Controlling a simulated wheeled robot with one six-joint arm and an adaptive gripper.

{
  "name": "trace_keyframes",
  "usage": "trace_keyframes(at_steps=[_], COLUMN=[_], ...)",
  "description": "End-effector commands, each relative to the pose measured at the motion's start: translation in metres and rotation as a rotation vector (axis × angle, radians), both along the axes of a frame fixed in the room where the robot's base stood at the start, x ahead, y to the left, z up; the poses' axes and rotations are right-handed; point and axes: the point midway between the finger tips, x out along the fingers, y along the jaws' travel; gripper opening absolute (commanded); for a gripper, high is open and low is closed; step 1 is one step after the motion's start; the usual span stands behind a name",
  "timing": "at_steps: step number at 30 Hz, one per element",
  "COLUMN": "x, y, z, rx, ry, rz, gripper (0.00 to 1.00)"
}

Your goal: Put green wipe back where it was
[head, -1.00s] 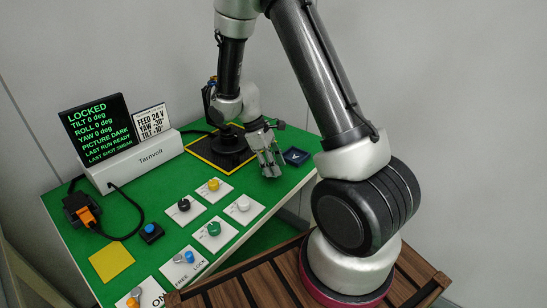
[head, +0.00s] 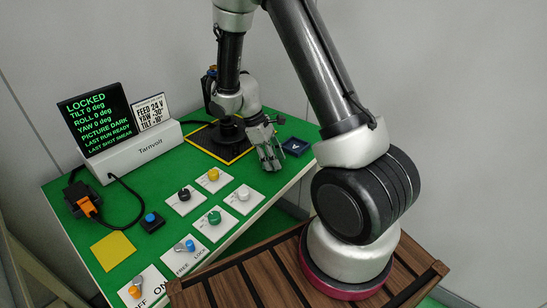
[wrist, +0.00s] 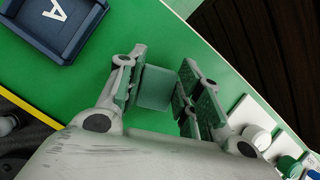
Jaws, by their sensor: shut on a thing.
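The wipe's height above the table is hard to tell. A dark blue tray marked A (head: 295,147) lies just right of my gripper. It also shows at the upper left of the wrist view (wrist: 75,48).
A black gimbal base stands on a yellow-edged pad (head: 236,158) behind my gripper. Several knob cards, including one with a white knob (head: 243,194), lie in front. A Tarnvolt screen unit (head: 140,155), black cable and yellow square (head: 113,252) are at left. The table edge is close.

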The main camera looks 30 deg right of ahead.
Motion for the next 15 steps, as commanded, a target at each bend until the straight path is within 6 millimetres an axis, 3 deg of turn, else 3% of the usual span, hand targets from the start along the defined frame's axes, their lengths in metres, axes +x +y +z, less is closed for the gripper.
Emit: trace_keyframes(at_steps=[5,6,9,15], x=[-0.0001,-0.0001,-0.0001,-0.0001], y=[-0.0001,-0.0001,-0.0001,-0.0001], z=[-0.0035,-0.0034,-0.0033,-0.0033], rx=[-0.001,0.000,0.000,0.000], ry=[0.001,0.000,0.000,0.000], rz=[0.000,0.000,0.000,0.000], gripper=[0.18,0.40,0.59,0.60])
